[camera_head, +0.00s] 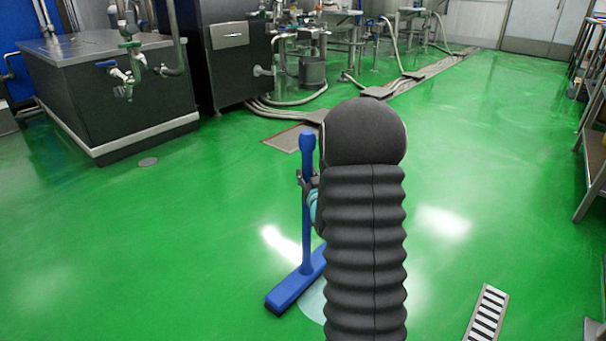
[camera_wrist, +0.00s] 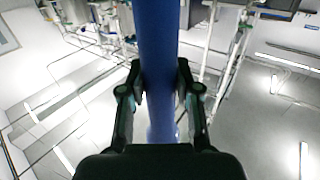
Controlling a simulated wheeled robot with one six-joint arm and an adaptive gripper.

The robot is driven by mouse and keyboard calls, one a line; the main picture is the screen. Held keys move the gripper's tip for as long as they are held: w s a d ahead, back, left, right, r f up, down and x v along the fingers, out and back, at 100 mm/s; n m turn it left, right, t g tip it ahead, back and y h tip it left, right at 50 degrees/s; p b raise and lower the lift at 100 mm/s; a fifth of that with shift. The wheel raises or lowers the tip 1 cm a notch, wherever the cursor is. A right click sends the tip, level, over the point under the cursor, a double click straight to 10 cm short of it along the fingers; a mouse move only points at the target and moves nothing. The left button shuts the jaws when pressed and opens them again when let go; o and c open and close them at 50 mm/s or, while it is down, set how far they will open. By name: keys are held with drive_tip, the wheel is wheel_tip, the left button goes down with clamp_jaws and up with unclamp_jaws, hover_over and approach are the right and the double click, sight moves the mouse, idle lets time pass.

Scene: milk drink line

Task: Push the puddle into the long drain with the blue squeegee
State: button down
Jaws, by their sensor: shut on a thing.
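The blue squeegee (camera_head: 307,220) stands nearly upright, its handle rising beside my arm and its wide head (camera_head: 293,290) low at the floor. My gripper (camera_head: 308,188) is shut on the handle, partly hidden behind my arm. In the wrist view the handle (camera_wrist: 158,35) runs between the two fingers of my gripper (camera_wrist: 160,85). A pale bluish puddle (camera_head: 314,301) shows on the floor just right of the squeegee head; my arm hides the rest. A long slotted drain (camera_head: 487,315) lies in the floor at the lower right, apart from the squeegee.
A steel cabinet (camera_head: 235,60) and hoses stand behind. A brownish floor strip (camera_head: 425,70) runs towards the back. Shelving (camera_head: 594,150) lines the right edge. Green floor between is clear.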

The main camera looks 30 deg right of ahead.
drive_tip(key=shift+s+d+r, duration=0.1)
drive_tip(key=shift+s+d, duration=0.15)
drive_tip(key=shift+s, duration=0.4)
drive_tip(key=shift+s+d, duration=0.25)
drive_tip(key=shift+s, duration=0.4)
drive_tip(key=shift+s+d+r, duration=0.1)
drive_tip(key=shift+s+d, duration=0.15)
drive_tip(key=shift+s, duration=0.4)
drive_tip(key=s+d, duration=0.3)
drive_tip(key=s, duration=0.5)
drive_tip(key=shift+s, duration=0.2)
drive_tip(key=s+d, duration=0.3)
drive_tip(key=s, duration=0.5)
drive_tip(key=shift+s, duration=0.25)
idle(0.7)
drive_tip(key=shift+f, duration=0.1)
drive_tip(key=s+d, duration=0.3)
drive_tip(key=s, duration=0.5)
drive_tip(key=shift+s, duration=0.25)
idle(0.7)
drive_tip(key=shift+d, duration=0.15)
